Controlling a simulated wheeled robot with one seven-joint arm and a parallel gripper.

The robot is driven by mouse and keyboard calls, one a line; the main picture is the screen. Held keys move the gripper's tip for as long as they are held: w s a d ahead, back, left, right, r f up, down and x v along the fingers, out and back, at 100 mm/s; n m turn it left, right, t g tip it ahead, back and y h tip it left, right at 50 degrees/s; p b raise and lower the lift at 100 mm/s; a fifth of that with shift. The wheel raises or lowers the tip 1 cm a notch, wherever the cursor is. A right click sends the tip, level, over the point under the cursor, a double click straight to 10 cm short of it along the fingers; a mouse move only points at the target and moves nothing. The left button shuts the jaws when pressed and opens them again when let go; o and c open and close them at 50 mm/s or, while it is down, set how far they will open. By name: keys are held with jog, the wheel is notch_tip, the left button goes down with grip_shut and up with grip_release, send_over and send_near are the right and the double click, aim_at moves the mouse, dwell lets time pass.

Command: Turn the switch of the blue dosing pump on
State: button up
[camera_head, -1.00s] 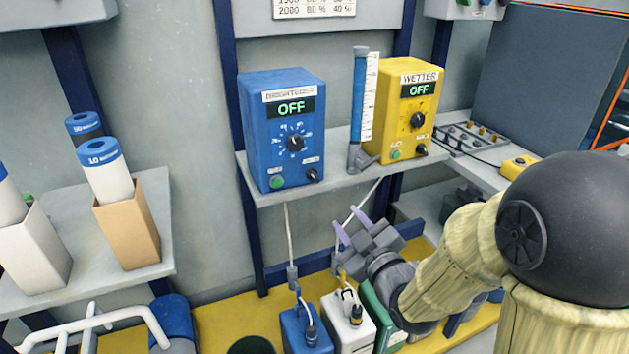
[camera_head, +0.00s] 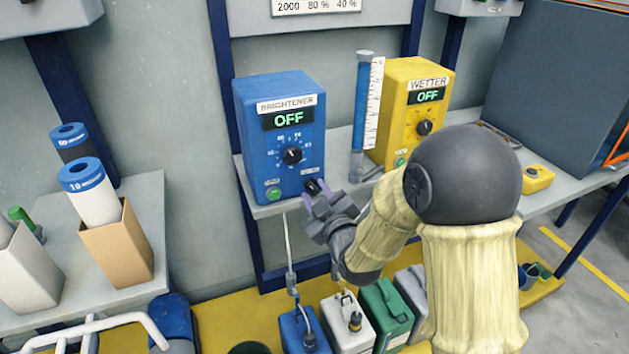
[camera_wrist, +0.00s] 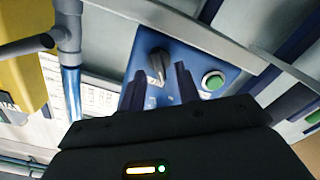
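The blue dosing pump (camera_head: 252,140) labelled BRIGHTENER stands on the grey shelf, and its display (camera_head: 289,118) reads OFF. Its face carries a black dial (camera_head: 292,156), a green button (camera_head: 273,194) at lower left and a small dark switch (camera_head: 312,187) at lower right. My gripper (camera_head: 314,199) is just in front of the switch, its purple fingers spread. In the wrist view the switch (camera_wrist: 158,64) shows just beyond the fingertips (camera_wrist: 181,72), with the green button (camera_wrist: 213,81) to the right. The fingers stand apart with nothing between them; whether one touches the switch, I cannot tell.
A yellow pump (camera_head: 416,100) labelled WETTER, also reading OFF, stands to the right, with a blue measuring tube (camera_head: 361,110) between the pumps. The shelf edge (camera_head: 262,211) runs below my gripper.

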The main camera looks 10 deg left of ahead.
jog(key=shift+w+a, duration=0.45)
jog(key=shift+w, duration=0.1)
grip_shut()
